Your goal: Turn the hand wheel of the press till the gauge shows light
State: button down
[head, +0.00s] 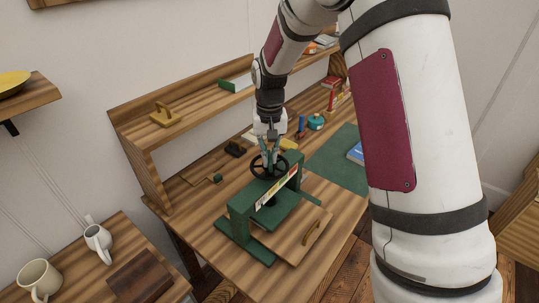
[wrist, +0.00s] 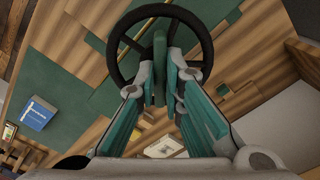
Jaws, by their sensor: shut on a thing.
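The green press (head: 252,205) stands on the wooden desk, with a black hand wheel (head: 269,166) on top. A pale gauge strip (head: 278,188) with a reddish part runs along its top bar; its reading is too small to make out. My gripper (head: 268,160) reaches down from above onto the wheel. In the wrist view, the wheel (wrist: 205,45) is a dark ring beyond my fingers. My gripper (wrist: 160,75) is shut on a green upright piece (wrist: 160,60) inside the ring, which looks like a spoke or handle of the wheel.
A wooden board with a handle (head: 305,236) lies at the press's front right. A dark green mat (head: 332,158) and blue book (head: 355,153) lie to the right. A shelf (head: 190,110) stands behind. Mugs (head: 97,240) stand on a side table at left.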

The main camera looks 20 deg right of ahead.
aim_at(270, 157)
jog(key=c, duration=1.7)
grip_release()
notch_tip(270, 157, up, 12)
